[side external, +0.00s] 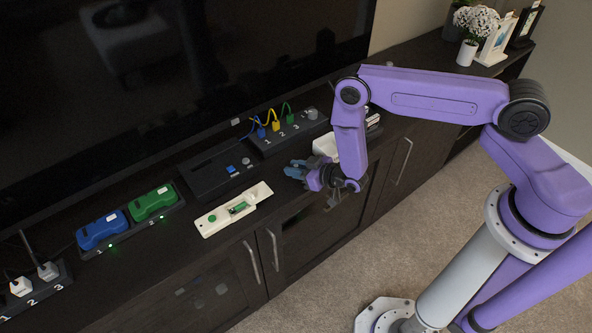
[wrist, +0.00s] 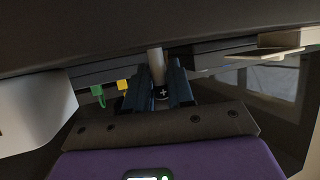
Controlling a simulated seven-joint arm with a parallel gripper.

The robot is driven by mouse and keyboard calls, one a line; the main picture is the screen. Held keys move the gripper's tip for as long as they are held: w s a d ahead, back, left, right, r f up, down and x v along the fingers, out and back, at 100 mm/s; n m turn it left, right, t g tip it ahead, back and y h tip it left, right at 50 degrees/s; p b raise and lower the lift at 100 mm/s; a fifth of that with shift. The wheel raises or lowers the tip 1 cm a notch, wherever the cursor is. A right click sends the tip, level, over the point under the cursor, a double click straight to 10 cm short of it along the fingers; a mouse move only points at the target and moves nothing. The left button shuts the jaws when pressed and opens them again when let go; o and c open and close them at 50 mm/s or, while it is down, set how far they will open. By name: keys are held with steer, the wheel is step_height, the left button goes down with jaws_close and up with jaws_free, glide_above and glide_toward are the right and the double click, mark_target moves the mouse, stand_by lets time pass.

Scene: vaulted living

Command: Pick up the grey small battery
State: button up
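The grey small battery (wrist: 156,60) shows in the wrist view as a slim light-grey cylinder with a dark end marked with a plus. It lies between the two blue fingers of my gripper (wrist: 160,85), which appear closed against its sides. In the side view my gripper (side external: 297,170) hangs near the front edge of the dark cabinet, right of the cream battery holder. I cannot make out the battery in that view.
A cream holder (side external: 210,226) with a green battery lies on the dark cabinet (side external: 150,260). Blue (side external: 101,231) and green (side external: 153,203) devices sit in a dock to its left. A black box (side external: 215,171) and a plug strip (side external: 287,133) stand behind. A white object (side external: 326,147) is beyond my gripper.

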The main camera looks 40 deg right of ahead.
jaws_close()
